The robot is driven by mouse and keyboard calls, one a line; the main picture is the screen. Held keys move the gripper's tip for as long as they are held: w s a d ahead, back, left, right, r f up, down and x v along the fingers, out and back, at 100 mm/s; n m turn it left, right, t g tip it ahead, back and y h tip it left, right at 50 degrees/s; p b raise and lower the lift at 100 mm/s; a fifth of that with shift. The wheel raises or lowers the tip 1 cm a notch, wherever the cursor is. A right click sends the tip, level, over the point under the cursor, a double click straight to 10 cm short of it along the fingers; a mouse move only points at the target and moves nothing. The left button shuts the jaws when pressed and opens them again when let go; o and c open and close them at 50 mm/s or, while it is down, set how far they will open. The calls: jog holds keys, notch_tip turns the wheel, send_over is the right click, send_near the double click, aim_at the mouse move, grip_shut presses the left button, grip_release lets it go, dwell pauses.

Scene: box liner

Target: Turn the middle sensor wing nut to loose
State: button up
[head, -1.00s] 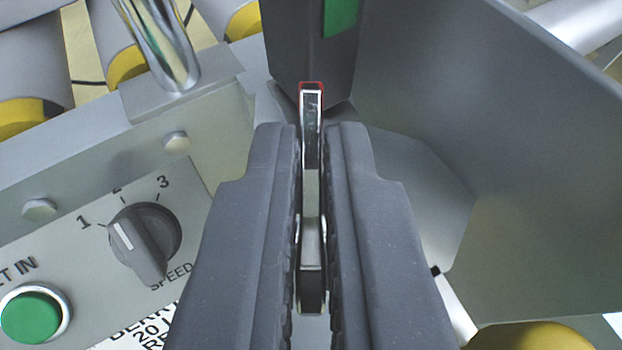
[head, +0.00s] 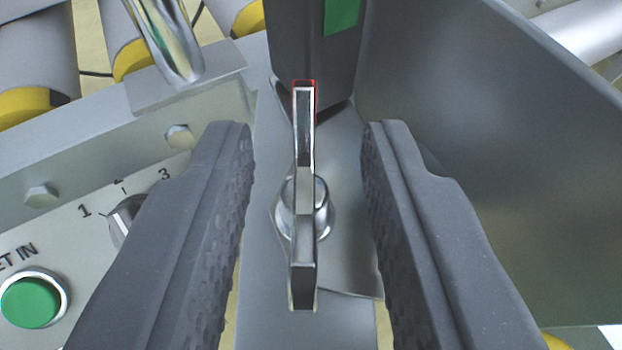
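The wing nut (head: 304,200) is a narrow metal bar with a round hub, in the middle of the head view. Its wings run nearly up and down in the picture, and its far wing has a red edge. It sits on a grey metal bracket (head: 345,245). My gripper (head: 307,130) is open, with one dark finger on each side of the wing nut. Clear gaps show between both fingers and the nut. Whether this is the middle one of several nuts cannot be told from this view.
A dark sensor body (head: 310,50) with a green patch stands just beyond the nut. A large grey plate (head: 480,130) rises at the right. At the left is a panel with a green button (head: 30,302) and a speed knob (head: 122,215), partly hidden by the left finger. Rollers (head: 30,60) lie at the upper left.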

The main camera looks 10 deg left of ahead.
jog(key=p+v, duration=0.2)
jog(key=v, duration=1.2)
jog(key=shift+r, duration=0.1)
